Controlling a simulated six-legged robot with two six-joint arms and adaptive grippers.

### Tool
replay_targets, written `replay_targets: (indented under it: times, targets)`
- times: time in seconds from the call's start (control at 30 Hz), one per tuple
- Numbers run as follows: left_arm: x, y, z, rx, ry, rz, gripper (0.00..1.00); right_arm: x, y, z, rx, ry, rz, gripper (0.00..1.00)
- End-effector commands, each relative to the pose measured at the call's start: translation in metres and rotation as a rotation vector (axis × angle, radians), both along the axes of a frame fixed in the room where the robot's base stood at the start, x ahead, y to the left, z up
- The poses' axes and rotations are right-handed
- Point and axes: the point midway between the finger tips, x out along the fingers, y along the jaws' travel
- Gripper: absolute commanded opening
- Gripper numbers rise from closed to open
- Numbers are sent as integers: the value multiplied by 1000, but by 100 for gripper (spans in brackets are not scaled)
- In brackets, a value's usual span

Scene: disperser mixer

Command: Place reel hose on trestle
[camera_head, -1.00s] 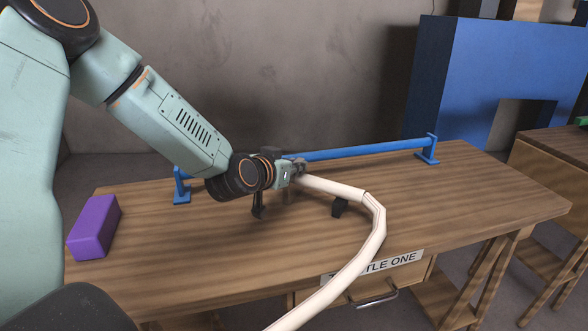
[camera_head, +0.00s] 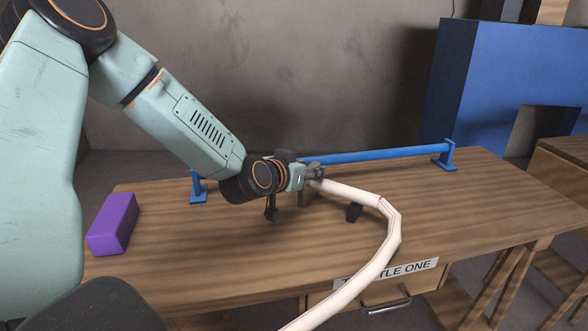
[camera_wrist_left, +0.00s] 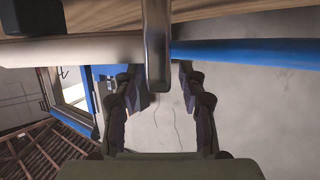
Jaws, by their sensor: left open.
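The trestle (camera_head: 480,205) is a wooden table with a "TLE ONE" label partly covered by the hose. The cream reel hose (camera_head: 392,235) curves from the lower edge up over the trestle front, its far end by my left gripper (camera_head: 316,172). In the left wrist view, the hose (camera_wrist_left: 60,52) runs across the upper left to a grey upright piece (camera_wrist_left: 157,45). I cannot tell whether the hose touches the fingers or rests on the trestle. My right gripper is not in view.
A blue rail (camera_head: 380,154) on feet runs along the trestle's back edge, close behind my gripper. A purple block (camera_head: 112,222) sits at the left end. Small black pieces (camera_head: 354,212) stand on the top. The trestle's right side is clear.

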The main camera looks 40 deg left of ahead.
Motion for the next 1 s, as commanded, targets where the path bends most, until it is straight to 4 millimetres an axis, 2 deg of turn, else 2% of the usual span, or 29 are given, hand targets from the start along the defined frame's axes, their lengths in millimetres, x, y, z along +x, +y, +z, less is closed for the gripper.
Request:
replay_targets:
  times: [0.17,0.4,1.0]
  targets:
    - [-22,-3,13,-8,-3,1,41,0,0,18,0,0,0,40]
    - [-45,-4,21,-7,0,2,41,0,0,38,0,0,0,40]
    - [-88,-7,37,-5,1,0,41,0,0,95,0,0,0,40]
